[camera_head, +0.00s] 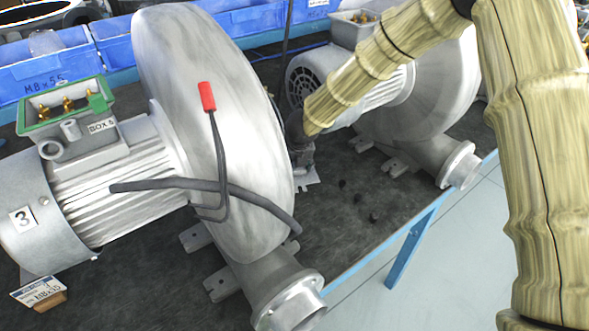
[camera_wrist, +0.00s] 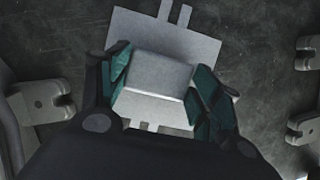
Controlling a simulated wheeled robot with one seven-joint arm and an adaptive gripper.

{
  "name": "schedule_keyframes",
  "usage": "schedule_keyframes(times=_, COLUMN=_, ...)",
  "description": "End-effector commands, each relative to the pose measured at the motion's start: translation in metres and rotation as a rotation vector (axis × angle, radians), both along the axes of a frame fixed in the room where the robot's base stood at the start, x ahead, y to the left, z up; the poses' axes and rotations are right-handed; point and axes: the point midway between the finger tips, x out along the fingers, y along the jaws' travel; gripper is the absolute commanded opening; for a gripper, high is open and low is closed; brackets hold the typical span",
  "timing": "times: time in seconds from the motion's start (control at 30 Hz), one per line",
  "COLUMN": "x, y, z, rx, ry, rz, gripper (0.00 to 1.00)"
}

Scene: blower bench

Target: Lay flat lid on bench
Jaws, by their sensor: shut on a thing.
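The lid (camera_wrist: 160,73) is a grey metal piece, its raised middle part gripped between the teal pads of my gripper (camera_wrist: 160,88) in the wrist view. A flat light-grey plate with small tabs (camera_wrist: 175,38) shows beyond and below that part. I cannot tell if the two are one piece, or whether the plate touches the dark bench (camera_wrist: 255,65). In the head view my gripper (camera_head: 300,155) is low over the bench between the two blowers, mostly hidden by the near blower; a pale plate edge shows below it.
The near blower (camera_head: 205,90) carries an open green-rimmed terminal box (camera_head: 65,105) and a loose cable with a red end (camera_head: 207,97). The far blower (camera_head: 430,90) stands behind my arm. Blue bins (camera_head: 50,65) line the back. Metal feet flank the gripper. Small dark bits (camera_head: 358,197) lie on open bench.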

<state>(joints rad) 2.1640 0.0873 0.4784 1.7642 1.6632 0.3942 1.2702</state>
Motion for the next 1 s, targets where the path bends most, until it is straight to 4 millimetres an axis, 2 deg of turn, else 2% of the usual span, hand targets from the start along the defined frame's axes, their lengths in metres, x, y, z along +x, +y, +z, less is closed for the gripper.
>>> schedule_keyframes(times=0.13, x=0.006, y=0.003, z=-0.003, rx=0.0, ry=0.002, rz=0.0, gripper=0.36)
schedule_keyframes(times=0.4, x=0.005, y=0.002, z=-0.034, rx=-0.002, ry=0.001, rz=0.001, gripper=0.36)
schedule_keyframes(times=0.77, x=0.005, y=0.002, z=-0.039, rx=0.0, ry=0.0, rz=-0.001, gripper=0.36)
schedule_keyframes(times=0.8, x=0.005, y=0.002, z=-0.039, rx=0.0, ry=0.001, rz=-0.001, gripper=0.66)
schedule_keyframes(times=0.9, x=0.005, y=0.002, z=-0.038, rx=0.0, ry=0.0, rz=-0.001, gripper=0.84)
schedule_keyframes(times=1.0, x=0.005, y=0.002, z=-0.038, rx=0.0, ry=0.0, rz=-0.001, gripper=0.85)
